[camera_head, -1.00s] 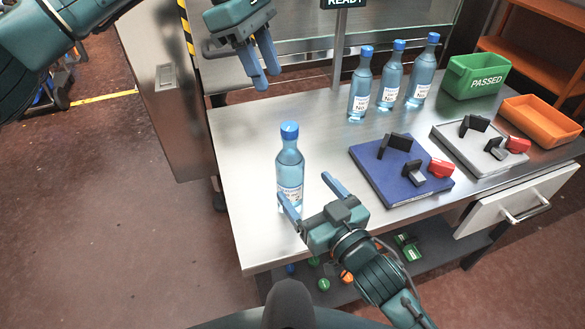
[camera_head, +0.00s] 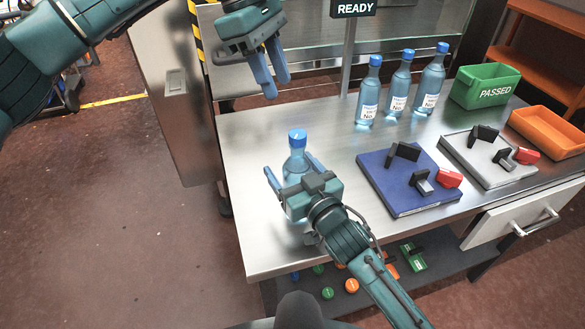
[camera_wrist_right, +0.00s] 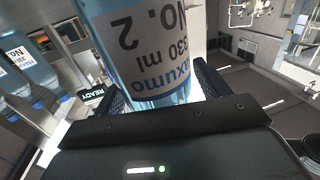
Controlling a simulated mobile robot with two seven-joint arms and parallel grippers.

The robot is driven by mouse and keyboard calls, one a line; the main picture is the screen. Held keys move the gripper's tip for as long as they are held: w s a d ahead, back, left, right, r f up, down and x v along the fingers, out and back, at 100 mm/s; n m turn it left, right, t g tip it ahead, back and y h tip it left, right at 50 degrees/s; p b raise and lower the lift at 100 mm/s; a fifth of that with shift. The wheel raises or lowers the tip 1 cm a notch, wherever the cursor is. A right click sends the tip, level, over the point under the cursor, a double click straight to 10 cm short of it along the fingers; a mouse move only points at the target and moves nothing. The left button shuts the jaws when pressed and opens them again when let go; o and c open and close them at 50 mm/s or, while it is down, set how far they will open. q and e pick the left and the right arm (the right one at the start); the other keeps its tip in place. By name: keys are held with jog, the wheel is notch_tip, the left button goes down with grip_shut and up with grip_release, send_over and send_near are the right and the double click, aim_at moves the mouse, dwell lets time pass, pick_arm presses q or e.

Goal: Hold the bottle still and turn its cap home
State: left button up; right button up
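The nearest clear blue bottle (camera_head: 297,165) stands upright near the table's left front, with a blue cap (camera_head: 297,136) on its top. I cannot tell how far the cap is screwed on. My right gripper (camera_head: 293,172) is open with one finger on each side of the bottle and hides part of its body. A gap shows at the left finger. In the right wrist view the bottle's labelled body (camera_wrist_right: 145,45) fills the space between the fingers. My left gripper (camera_head: 277,85) is open and empty, fingers down, above and left of the cap.
Three capped bottles (camera_head: 400,85) stand at the back of the steel table (camera_head: 255,225). Right of my gripper lie a blue plate (camera_head: 400,200) and a grey plate (camera_head: 475,165) with clamps. A green PASSED bin (camera_head: 485,87) and an orange tray (camera_head: 545,130) are at the right.

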jog(key=c, duration=1.2)
jog(key=o, duration=0.7)
jog(key=shift+c, duration=0.2)
jog(key=c, duration=0.5)
